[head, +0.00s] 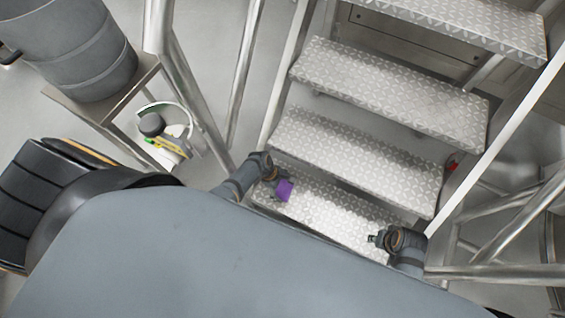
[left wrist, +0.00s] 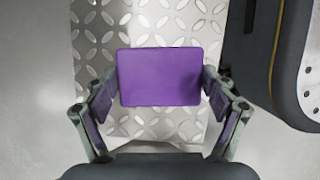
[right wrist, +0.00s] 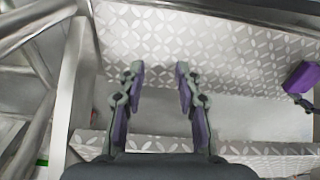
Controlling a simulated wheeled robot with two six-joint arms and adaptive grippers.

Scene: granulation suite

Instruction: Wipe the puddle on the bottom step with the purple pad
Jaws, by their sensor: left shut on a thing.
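The purple pad (head: 284,190) is held by my left gripper (head: 275,181) over the left end of the bottom step (head: 328,217). In the left wrist view the pad (left wrist: 160,77) sits between the two fingers, with the patterned tread (left wrist: 150,22) beneath it. I cannot tell whether the pad touches the tread. No puddle can be made out on the step; it may be hidden or too faint. My right gripper (head: 375,239) is near the right end of the bottom step. In the right wrist view its fingers (right wrist: 160,76) are apart and empty, and the pad (right wrist: 301,77) shows at the right edge.
More patterned steps (head: 390,88) rise behind, between metal rails (head: 500,145). A small red object (head: 453,162) is by the right rail.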

